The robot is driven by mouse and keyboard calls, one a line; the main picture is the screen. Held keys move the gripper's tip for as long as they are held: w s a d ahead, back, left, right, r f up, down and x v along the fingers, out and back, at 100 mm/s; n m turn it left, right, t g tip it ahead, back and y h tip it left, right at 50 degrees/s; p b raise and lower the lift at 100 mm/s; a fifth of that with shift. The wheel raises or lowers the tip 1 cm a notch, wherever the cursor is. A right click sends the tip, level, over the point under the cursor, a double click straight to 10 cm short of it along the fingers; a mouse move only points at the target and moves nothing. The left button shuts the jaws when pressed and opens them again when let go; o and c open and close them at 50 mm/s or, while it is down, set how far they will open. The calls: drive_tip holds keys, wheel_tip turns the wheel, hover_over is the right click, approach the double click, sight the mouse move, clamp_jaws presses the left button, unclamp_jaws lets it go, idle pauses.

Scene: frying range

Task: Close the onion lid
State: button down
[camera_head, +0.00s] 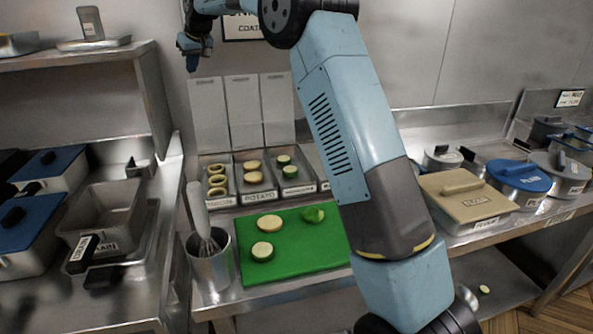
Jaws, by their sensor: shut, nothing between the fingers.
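The onion container (219,201) is the leftmost of the metal bins behind the green board. It holds several pale rings, and its label is too small to read surely. Its lid (209,112) is a pale panel standing upright at the back, so the bin is open. My gripper (192,68) hangs fingers-down at the upper left of the head view, just above the lid's upper left corner. It is shut and empty. Whether it touches the lid cannot be told, but it appears apart.
The potato bin (254,197) and its right neighbour (291,191) also have upright lids. A green board (330,247) holds vegetable pieces. A metal cup (212,268) with a whisk stands front left. A shelf (155,90) juts out left of my gripper. My arm hides the area right of the bins.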

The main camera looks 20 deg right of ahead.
drive_tip(key=shift+f, duration=0.15)
drive_tip(key=shift+s+d+f, duration=0.1)
drive_tip(key=shift+s+f, duration=0.05)
drive_tip(key=shift+f, duration=1.45)
drive_tip(key=shift+s+d+f, duration=0.1)
drive_tip(key=shift+f, duration=1.5)
drive_tip(key=shift+s, duration=3.3)
wheel_tip(320, 180, up, 10)
drive_tip(key=r, duration=0.1)
hover_over(197, 80)
drive_tip(key=s, duration=0.3)
drive_tip(key=shift+s+a+f, duration=0.15)
drive_tip(key=shift+a+f, duration=0.1)
drive_tip(key=shift+a, duration=0.2)
